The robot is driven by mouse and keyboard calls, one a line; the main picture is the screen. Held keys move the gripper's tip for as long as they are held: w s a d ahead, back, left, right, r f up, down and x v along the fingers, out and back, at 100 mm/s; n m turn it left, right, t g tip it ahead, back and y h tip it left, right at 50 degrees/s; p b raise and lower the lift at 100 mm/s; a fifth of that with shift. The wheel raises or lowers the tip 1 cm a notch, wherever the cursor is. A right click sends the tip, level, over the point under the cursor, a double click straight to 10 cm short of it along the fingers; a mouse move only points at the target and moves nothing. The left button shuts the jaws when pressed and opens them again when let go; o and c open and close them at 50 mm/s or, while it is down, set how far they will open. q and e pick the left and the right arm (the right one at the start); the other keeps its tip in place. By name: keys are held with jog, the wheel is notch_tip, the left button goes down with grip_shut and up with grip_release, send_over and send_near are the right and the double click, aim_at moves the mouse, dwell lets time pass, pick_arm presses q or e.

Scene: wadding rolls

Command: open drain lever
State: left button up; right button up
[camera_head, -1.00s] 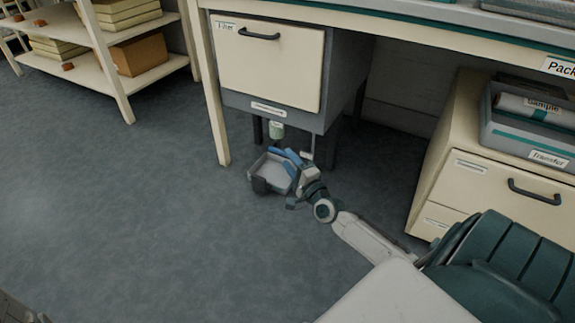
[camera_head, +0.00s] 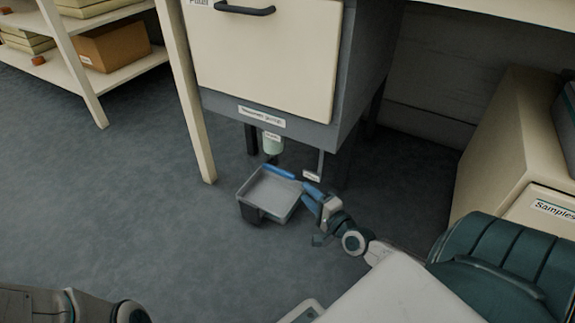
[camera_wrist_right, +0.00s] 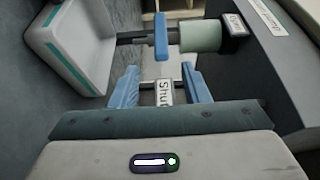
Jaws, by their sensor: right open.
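The drain hangs under the grey cabinet, with a pale green cylinder (camera_head: 272,143) and a dark spout below it. A blue lever bar (camera_head: 278,172) shows at the spout, above the grey tray's far edge. In the right wrist view the lever (camera_wrist_right: 161,37) stands across the dark spout beside the green cylinder (camera_wrist_right: 203,36). My right gripper (camera_head: 309,190) is open with blue fingers, just right of the tray. In the wrist view the lever is beyond the fingertips (camera_wrist_right: 160,69), apart from them. A "Shut" label (camera_wrist_right: 164,92) shows between the fingers. My left gripper is out of view.
The grey tray (camera_head: 243,194) sits under the spout. The "Shut" label hangs on a thin rod (camera_head: 320,163) from the cabinet (camera_head: 340,110), close to my right fingers. A table leg (camera_head: 190,110) stands left, a drawer unit (camera_head: 500,150) right. Floor at left is clear.

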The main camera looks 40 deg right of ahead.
aim_at(290, 178)
jog(key=w+b, duration=0.1)
jog(key=w, duration=0.9)
jog(key=shift+w+r, duration=0.1)
jog(key=shift+w, duration=0.3)
jog(key=shift+c, duration=0.4)
grip_shut()
